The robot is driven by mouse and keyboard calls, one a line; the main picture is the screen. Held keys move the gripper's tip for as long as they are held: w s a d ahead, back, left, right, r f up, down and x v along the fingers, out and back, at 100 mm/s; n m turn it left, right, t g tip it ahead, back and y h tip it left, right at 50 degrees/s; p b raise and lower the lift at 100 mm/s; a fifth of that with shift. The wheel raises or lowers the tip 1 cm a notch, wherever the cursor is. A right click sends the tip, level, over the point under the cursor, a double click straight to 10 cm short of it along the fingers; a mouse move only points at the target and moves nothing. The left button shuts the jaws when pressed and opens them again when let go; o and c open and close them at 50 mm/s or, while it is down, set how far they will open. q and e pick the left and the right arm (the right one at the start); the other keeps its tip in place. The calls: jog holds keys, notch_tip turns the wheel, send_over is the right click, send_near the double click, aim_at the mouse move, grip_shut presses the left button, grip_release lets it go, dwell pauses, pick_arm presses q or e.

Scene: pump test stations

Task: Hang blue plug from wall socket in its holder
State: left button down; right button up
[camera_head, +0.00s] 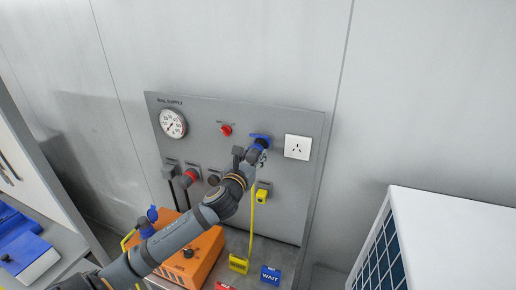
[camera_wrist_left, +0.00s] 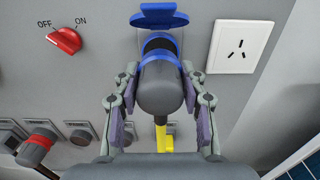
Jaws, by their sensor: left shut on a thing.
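The blue plug (camera_wrist_left: 160,88) is a dark grey body with a blue ring. It sits at the blue wall socket (camera_wrist_left: 158,17), whose blue lid is raised above it. The socket also shows in the head view (camera_head: 261,136). My left gripper (camera_wrist_left: 160,110) is shut on the plug, one finger on each side; in the head view the gripper (camera_head: 256,157) reaches up to the socket. How deep the plug sits is hidden by its body. Below is a row of holders, one grey plate (camera_wrist_left: 82,134) looking empty; which is the blue plug's holder cannot be told. My right gripper is not in view.
A red-ringed plug (camera_head: 190,175) hangs at the row's left. A red OFF/ON switch (camera_wrist_left: 65,41) is left of the socket, a white outlet (camera_head: 298,147) right. A yellow part (camera_head: 262,195) hangs below. An orange box (camera_head: 205,250) and a blue WAIT sign (camera_head: 270,275) stand lower.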

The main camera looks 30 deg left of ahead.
pick_arm(q)
jog(key=shift+v, duration=1.15)
